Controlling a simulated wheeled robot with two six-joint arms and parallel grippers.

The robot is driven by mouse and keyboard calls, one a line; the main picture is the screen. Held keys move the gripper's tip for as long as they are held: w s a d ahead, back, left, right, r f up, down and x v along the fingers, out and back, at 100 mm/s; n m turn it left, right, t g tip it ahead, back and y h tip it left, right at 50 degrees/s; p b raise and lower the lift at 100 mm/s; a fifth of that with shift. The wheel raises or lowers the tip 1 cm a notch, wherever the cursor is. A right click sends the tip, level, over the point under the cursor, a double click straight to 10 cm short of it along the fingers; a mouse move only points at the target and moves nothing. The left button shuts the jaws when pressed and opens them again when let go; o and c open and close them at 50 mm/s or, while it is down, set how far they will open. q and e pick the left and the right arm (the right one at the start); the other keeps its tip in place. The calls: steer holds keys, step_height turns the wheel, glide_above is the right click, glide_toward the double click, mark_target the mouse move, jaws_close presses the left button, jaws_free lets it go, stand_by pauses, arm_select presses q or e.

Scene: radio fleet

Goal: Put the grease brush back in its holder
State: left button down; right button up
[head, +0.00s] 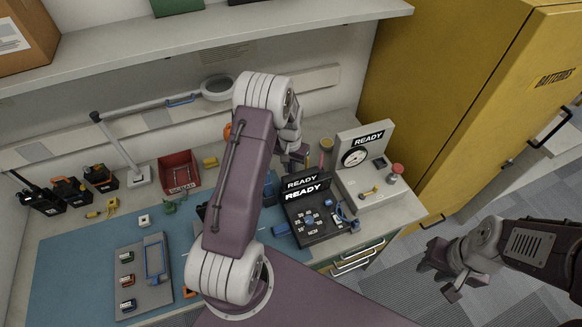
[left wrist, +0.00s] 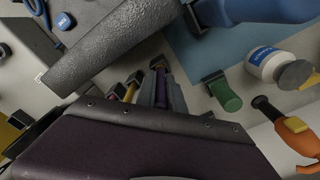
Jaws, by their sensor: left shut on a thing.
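My left gripper (head: 294,160) hangs over the back of the bench, left of the gauge unit. It is partly hidden behind my own arm. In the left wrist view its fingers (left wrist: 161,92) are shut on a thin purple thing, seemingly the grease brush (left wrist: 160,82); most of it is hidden. A small yellow-topped item (head: 326,143) stands just right of the gripper, possibly the holder; I cannot tell for sure. My right gripper (head: 447,277) is open and empty above the floor at the right.
The black READY keypad box (head: 318,232) and the gauge unit (head: 366,185) stand close by. A red bin (head: 178,172), black radios (head: 70,190) and a grey tray (head: 144,278) are to the left. A yellow cabinet (head: 455,90) stands right.

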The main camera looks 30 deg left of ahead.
arm_select(q)
steer(key=shift+f+b, duration=0.4)
steer(key=shift+f, duration=0.3)
steer(key=c, duration=1.3)
jaws_free()
steer(key=shift+c, duration=0.2)
steer(key=r+b, duration=0.1)
steer(key=r, duration=0.8)
steer(key=shift+s, duration=0.2)
